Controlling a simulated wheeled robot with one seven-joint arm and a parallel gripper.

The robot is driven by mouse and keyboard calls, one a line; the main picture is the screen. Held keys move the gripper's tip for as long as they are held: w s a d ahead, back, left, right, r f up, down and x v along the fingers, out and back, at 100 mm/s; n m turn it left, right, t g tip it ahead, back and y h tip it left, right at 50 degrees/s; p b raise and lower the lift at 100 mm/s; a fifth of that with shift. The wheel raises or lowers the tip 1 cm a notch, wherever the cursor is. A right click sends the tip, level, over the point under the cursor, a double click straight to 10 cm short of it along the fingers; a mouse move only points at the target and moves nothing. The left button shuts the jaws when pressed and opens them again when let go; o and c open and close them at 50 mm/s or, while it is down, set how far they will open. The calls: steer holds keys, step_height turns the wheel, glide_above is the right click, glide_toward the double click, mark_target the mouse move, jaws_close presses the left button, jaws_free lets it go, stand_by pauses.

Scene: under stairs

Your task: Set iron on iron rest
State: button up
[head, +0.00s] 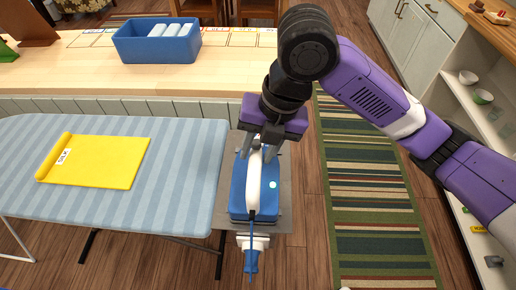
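The iron (239,203) has a blue body and a white handle (254,185). It is over the grey iron rest (284,212) at the right end of the ironing board, its blue cord end toward me. From this angle I cannot tell whether its sole touches the plate. My gripper (258,150) points down at the far end of the handle, with a dark finger on each side. I cannot tell whether the fingers press on the handle or stand clear of it.
The blue striped ironing board (185,185) holds a partly rolled yellow cloth (100,162) labelled silk. A wooden counter (80,75) behind carries a blue bin (157,47) with white rolls. A striped rug (370,200) and shelves lie to the right.

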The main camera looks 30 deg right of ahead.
steer(key=shift+o, duration=1.1)
steer(key=v, duration=0.8)
steer(key=shift+f, duration=0.1)
